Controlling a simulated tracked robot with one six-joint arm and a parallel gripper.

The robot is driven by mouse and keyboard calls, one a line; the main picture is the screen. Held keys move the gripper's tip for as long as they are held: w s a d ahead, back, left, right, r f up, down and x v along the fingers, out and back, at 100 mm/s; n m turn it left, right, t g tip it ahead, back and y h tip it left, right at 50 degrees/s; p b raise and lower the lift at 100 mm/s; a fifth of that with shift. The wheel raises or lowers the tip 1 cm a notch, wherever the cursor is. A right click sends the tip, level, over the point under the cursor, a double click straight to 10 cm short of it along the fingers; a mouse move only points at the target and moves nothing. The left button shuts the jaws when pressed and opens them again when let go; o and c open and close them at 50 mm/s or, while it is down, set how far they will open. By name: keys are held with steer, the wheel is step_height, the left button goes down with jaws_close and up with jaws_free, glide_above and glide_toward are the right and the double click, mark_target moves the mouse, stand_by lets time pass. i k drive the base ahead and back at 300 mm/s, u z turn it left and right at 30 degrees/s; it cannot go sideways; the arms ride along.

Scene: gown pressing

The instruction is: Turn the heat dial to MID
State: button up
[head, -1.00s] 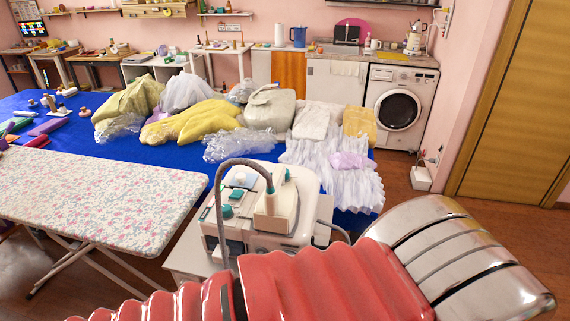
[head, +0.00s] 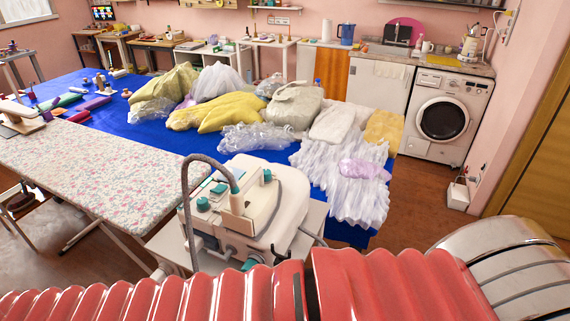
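A white ironing steam station (head: 274,222) with teal parts stands on a small pale stand in front of the blue table. A teal knob (head: 203,204) sits on its near left top, and another teal knob (head: 267,175) at its far right edge. A teal part (head: 249,264) also shows low on its front. I cannot tell which is the heat dial, and no markings are readable. An iron (head: 237,208) with a grey hose rests on top. My red ribbed arm crosses the bottom of the head view, nearer than the station. My gripper is not in view.
A floral ironing board (head: 100,170) lies left of the station. The blue table (head: 222,178) behind carries bagged garments (head: 230,112) and a white ruffled garment (head: 340,182). A washing machine (head: 445,118) stands at the back right. Wooden floor is open at the right.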

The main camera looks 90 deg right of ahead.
mark_target(267, 173)
steer(key=z, duration=0.05)
steer(key=k, duration=2.2)
steer(key=z, duration=0.8)
steer(key=i, duration=1)
steer(key=u, duration=0.05)
